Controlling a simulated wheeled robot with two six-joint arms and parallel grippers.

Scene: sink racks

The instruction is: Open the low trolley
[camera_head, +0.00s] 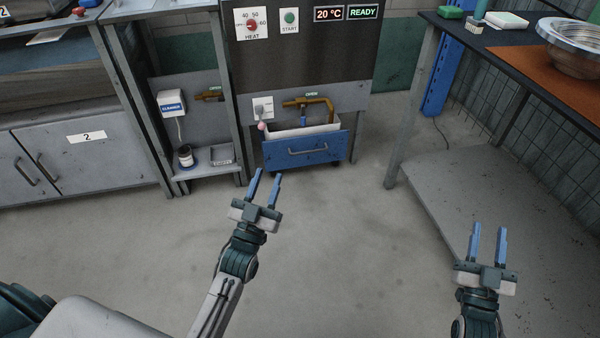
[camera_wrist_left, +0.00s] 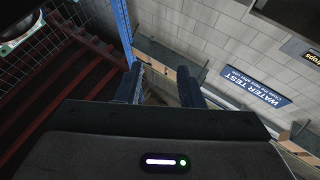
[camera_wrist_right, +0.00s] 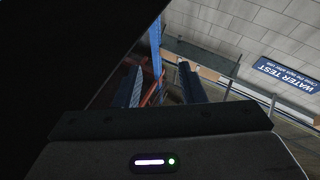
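The low trolley (camera_head: 304,151) is a blue-fronted box with a pale inside and a grey bar handle (camera_head: 308,151). It stands on the floor under the dark machine, beneath a brass pipe, in the head view. My left gripper (camera_head: 267,174) is open and empty, below and to the left of the trolley front in the picture, not touching it. My right gripper (camera_head: 489,228) is open and empty, far to the right, in front of the side table. Both wrist views show spread fingers with nothing between them; the trolley is in neither.
The machine panel (camera_head: 300,45) has a heat dial and start button. To the left are a low shelf (camera_head: 205,170) with a small jar and tray, and a grey cabinet (camera_head: 85,155). A table (camera_head: 440,20) with a metal bowl stands right. The middle floor is clear.

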